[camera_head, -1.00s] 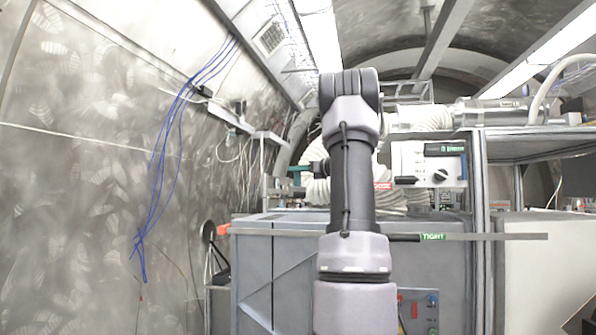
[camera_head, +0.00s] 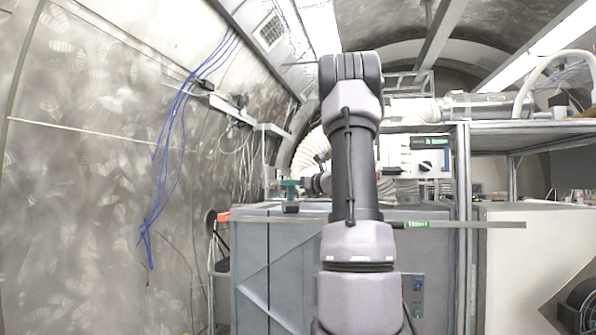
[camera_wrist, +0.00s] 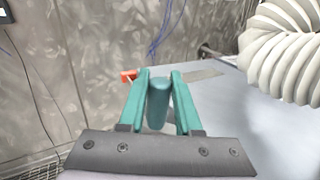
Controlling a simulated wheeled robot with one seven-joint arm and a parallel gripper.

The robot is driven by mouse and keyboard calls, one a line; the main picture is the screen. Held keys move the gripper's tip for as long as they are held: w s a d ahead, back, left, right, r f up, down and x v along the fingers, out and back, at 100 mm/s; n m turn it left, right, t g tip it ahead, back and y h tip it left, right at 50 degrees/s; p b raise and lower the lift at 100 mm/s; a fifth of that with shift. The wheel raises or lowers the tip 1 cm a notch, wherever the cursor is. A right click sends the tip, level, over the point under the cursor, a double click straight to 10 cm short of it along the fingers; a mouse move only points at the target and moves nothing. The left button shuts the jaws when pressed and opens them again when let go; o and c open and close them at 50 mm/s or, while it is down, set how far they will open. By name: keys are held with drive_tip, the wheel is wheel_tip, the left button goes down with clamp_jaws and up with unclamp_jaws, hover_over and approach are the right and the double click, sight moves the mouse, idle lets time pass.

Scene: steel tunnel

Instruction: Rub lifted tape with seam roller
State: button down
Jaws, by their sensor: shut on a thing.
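My gripper (camera_head: 290,186) reaches out left of my arm, low over the grey cabinet top (camera_wrist: 225,110). In the wrist view its two teal fingers (camera_wrist: 160,74) are shut on a rounded teal handle (camera_wrist: 157,108), which I take for the seam roller. A small dark block (camera_head: 291,207) shows just under the fingers in the head view, perhaps the roller's lower end. A flat greyish strip (camera_wrist: 205,73) lies on the cabinet top beyond the fingers, possibly the tape; I cannot tell whether any edge is lifted. Whether the roller touches the top is hidden.
An orange-tipped part (camera_head: 222,217) sits at the cabinet's left edge. A thin bar with a green TIGHT label (camera_head: 416,224) sticks out to the right. White ribbed hose (camera_wrist: 280,50) stands close on the right. Blue cables (camera_head: 170,140) hang on the left wall.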

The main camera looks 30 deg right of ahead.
drive_tip(key=a+f+m+h, duration=0.1)
drive_tip(key=a+f, duration=0.7)
drive_tip(key=f, duration=0.6)
drive_tip(key=a+f+m+h, duration=0.1)
drive_tip(key=a+f+h, duration=0.1)
drive_tip(key=a+f, duration=0.6)
drive_tip(key=a+f+m+h, duration=0.1)
drive_tip(key=a+f, duration=0.7)
drive_tip(key=f, duration=1.1)
drive_tip(key=shift+s+a+f+t+h, duration=0.2)
drive_tip(key=shift+s+f+t+h, duration=0.1)
drive_tip(key=shift+s+f, duration=0.05)
